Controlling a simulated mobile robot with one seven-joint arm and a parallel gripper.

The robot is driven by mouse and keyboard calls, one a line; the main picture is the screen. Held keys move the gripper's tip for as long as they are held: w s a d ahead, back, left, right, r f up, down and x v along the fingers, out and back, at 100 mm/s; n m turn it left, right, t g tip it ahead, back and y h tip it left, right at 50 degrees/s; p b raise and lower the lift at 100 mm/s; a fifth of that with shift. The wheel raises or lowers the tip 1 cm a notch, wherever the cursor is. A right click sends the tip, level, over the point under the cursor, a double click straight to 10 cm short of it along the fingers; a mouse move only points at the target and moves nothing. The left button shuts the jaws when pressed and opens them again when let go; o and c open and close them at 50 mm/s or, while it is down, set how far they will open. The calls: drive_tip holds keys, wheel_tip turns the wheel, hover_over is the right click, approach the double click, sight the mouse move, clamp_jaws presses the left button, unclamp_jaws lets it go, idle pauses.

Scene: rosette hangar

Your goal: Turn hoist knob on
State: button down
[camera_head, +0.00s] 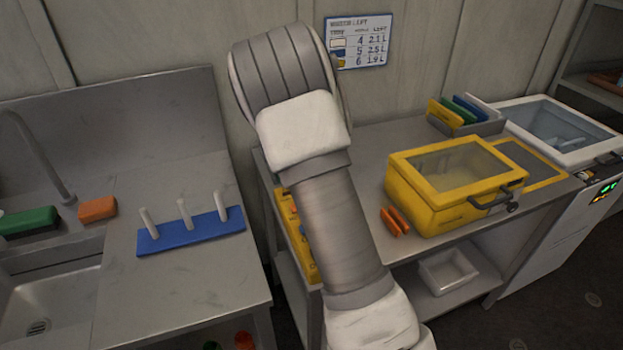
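I cannot make out a knob that is clearly the hoist knob. A yellow panel (299,240) with small orange and dark parts shows at the left edge of the right-hand bench, mostly hidden behind my arm. At the bottom, below the left counter, a red round thing (243,341) and a green one (210,346) show, partly cut off by the picture edge; I cannot tell what they are. My arm crosses the middle of the picture and runs out at the bottom. My gripper is not in view.
A yellow case (440,208) with a clear lid stands on the right-hand bench (375,150), beside orange pieces (395,222). A blue peg rack (190,232) and an orange block (97,209) lie on the left counter (185,290). A white machine (560,225) stands at right.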

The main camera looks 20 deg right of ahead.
idle(0.4)
drive_tip(key=shift+c, duration=2.1)
unclamp_jaws()
drive_tip(key=p+v, duration=0.1)
drive_tip(key=v, duration=1.6)
drive_tip(key=shift+s+r, duration=0.15)
drive_tip(key=shift+s, duration=0.05)
drive_tip(key=s+a+r+n+y, duration=0.1)
drive_tip(key=s+a+r+n, duration=0.1)
drive_tip(key=s, duration=0.7)
drive_tip(key=s+a+r+n+t+y, duration=0.1)
drive_tip(key=s+a+r+n, duration=0.1)
drive_tip(key=s, duration=0.8)
drive_tip(key=s+a+r+n+t, duration=0.1)
drive_tip(key=s+a+r+n, duration=0.2)
drive_tip(key=s, duration=0.6)
drive_tip(key=shift+s+a+n+y, duration=0.15)
drive_tip(key=shift+s+n+y, duration=0.15)
drive_tip(key=shift+s+y, duration=0.1)
